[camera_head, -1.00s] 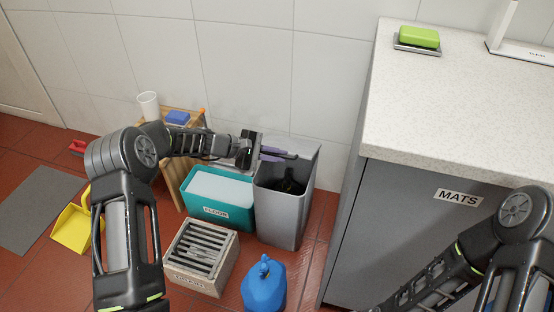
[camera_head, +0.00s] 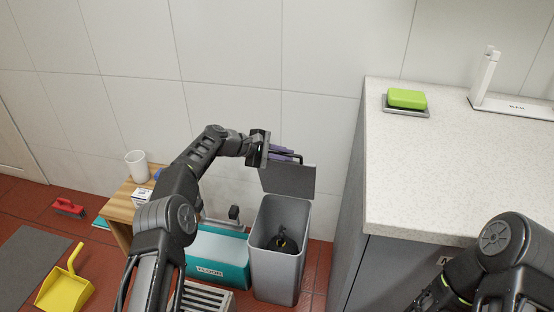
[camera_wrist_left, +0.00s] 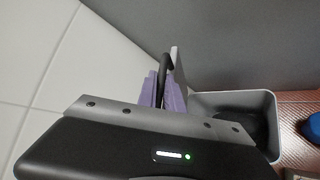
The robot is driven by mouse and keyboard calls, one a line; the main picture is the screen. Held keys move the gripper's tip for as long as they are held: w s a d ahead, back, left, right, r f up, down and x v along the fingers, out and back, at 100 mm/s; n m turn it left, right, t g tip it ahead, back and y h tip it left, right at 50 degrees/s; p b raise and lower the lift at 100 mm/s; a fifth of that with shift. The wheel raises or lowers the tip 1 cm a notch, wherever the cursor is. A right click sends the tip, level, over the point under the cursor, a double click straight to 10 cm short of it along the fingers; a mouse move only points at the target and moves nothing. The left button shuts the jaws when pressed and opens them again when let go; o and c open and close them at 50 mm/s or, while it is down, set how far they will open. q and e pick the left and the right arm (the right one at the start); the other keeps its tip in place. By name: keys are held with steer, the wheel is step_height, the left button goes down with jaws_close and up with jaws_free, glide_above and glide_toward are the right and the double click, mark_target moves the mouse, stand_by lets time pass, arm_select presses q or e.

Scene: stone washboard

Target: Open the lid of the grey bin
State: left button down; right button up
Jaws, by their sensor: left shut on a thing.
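The grey bin (camera_head: 277,266) stands on the floor between a teal box and the counter. Its lid (camera_head: 288,180) is raised and stands nearly upright behind the opening. Something dark lies inside the bin. My left gripper (camera_head: 284,153), with purple fingers, is shut on the lid's black handle (camera_head: 297,158). In the left wrist view, the fingers flank the handle (camera_wrist_left: 165,72), with the lid seen nearly edge-on and the open bin (camera_wrist_left: 238,98) to the right. My right arm shows at the lower right of the head view; its gripper is out of view.
The teal box (camera_head: 217,271) sits left of the bin, near a wooden stand (camera_head: 119,209). A grey counter (camera_head: 440,165) with green soap (camera_head: 407,98) is close on the right. The tiled wall is behind. A yellow dustpan (camera_head: 64,291) lies at the left.

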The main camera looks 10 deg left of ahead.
arm_select(q)
steer(key=shift+w+r, duration=0.15)
steer(key=shift+w, duration=0.35)
arm_select(e)
steer(key=shift+w+a+r, duration=0.15)
steer(key=shift+a, duration=0.2)
arm_select(q)
steer(key=c, duration=1.5)
jaws_free()
steer(key=shift+a, duration=0.1)
steer(key=v, duration=0.7)
steer(key=shift+s+a+p, duration=0.2)
steer(key=shift+s+p, duration=0.05)
steer(key=shift+p, duration=0.05)
arm_select(e)
steer(key=shift+r, duration=0.2)
arm_select(q)
steer(key=shift+a+r, duration=0.1)
steer(key=shift+r, duration=0.05)
arm_select(e)
steer(key=shift+a, duration=0.1)
